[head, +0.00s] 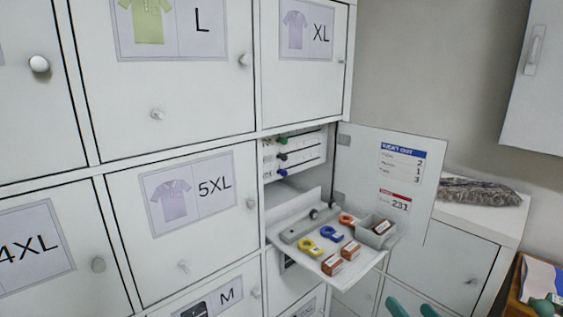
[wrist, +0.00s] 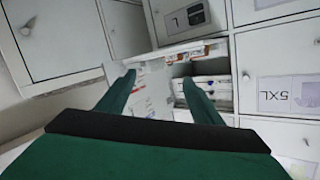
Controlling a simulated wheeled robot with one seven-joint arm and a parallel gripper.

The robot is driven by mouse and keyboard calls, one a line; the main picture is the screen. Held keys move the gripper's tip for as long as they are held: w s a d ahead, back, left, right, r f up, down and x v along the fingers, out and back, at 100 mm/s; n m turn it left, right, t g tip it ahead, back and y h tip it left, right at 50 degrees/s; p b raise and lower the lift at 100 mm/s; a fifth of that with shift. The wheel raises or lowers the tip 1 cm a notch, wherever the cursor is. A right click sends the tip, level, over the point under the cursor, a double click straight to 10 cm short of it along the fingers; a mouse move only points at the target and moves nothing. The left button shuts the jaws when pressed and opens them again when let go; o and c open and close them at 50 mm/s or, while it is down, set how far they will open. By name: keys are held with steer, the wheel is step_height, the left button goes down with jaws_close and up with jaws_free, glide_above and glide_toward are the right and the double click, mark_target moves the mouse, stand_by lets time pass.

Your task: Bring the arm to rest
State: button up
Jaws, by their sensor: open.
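My gripper shows in the wrist view (wrist: 157,82) as two green fingers on a dark bar, spread apart with nothing between them. Its fingertips point toward the open compartment (wrist: 210,90) of the white cabinet. In the head view only the green fingertips (head: 412,308) show at the bottom edge, below and right of the pull-out shelf (head: 283,227). The rest of my arm is hidden there.
The shelf juts out, holding blue and yellow rings, an orange ring, small brown boxes and a grey bin (head: 376,232). An open door (head: 388,175) stands right of it. A low cabinet (head: 470,222) bears a bagged item (head: 480,191). A wooden crate (head: 520,290) is at lower right.

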steer(key=w+a+f+m+h, duration=0.1)
steer(key=a+f+m, duration=0.1)
steer(key=a+f, duration=0.35)
steer(key=w+a+f+m+h, duration=0.1)
steer(key=a+f+m, duration=0.1)
steer(key=f, duration=0.6)
steer(key=s+a+f+h, duration=0.2)
steer(key=s+a+f, duration=0.4)
steer(key=f, duration=0.5)
steer(key=s+a+f+n, duration=0.1)
steer(key=s+a+f, duration=0.25)
steer(key=s, duration=0.25)
steer(key=s+a+f+n, duration=0.1)
steer(key=s+a+f, duration=0.2)
steer(key=s+a, duration=0.25)
steer(key=s+a+r+n+y, duration=0.1)
steer(key=s+a+n, duration=0.1)
steer(key=s, duration=0.5)
steer(key=s+a+r+n+y, duration=0.1)
steer(key=s+a+n, duration=0.1)
steer(key=s, duration=0.5)
steer(key=shift+n, duration=0.5)
